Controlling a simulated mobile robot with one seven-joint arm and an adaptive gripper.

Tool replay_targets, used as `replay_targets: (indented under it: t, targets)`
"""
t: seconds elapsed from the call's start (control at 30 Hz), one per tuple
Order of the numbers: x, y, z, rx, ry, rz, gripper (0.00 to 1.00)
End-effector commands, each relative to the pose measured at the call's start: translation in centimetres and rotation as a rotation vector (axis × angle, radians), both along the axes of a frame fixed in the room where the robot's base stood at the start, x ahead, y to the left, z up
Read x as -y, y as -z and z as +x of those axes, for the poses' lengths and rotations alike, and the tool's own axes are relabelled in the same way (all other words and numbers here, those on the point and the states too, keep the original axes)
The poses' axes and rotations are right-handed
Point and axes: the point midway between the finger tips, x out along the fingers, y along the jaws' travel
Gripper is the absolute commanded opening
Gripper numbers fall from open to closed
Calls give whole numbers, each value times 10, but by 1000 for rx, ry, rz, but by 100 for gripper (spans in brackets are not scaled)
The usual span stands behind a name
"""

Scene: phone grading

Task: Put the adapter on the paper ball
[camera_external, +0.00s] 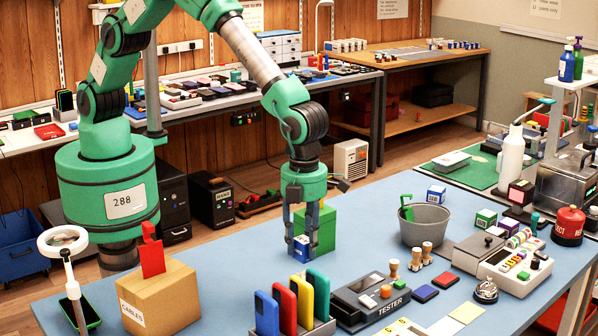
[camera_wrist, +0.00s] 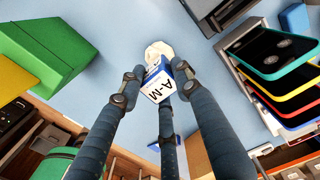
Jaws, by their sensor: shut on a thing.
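My gripper (camera_external: 302,240) points straight down over the blue table, its dark fingers shut on a small blue-and-white box, which looks like the adapter (camera_external: 301,247). A white, crumpled-looking thing, probably the paper ball (camera_wrist: 158,50), shows just past the adapter in the wrist view. I cannot tell whether the two touch. In the external view the paper ball is not clearly seen; the adapter and fingers may hide it.
A green box (camera_external: 322,229) stands close behind my gripper. A rack of coloured phones (camera_external: 292,302) stands in front, with a cardboard box (camera_external: 158,297) to the left. A grey bucket (camera_external: 425,225) and more small boxes (camera_external: 436,194) are to the right.

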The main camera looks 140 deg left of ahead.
Motion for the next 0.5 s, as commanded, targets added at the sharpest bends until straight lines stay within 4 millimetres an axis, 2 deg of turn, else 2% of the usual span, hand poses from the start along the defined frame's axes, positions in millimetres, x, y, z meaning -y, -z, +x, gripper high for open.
replay_targets:
  t: [0.27,0.5]
  targets:
    - [0,2,0,0,0,0,11]
    - [0,25,0,0,0,0,11]
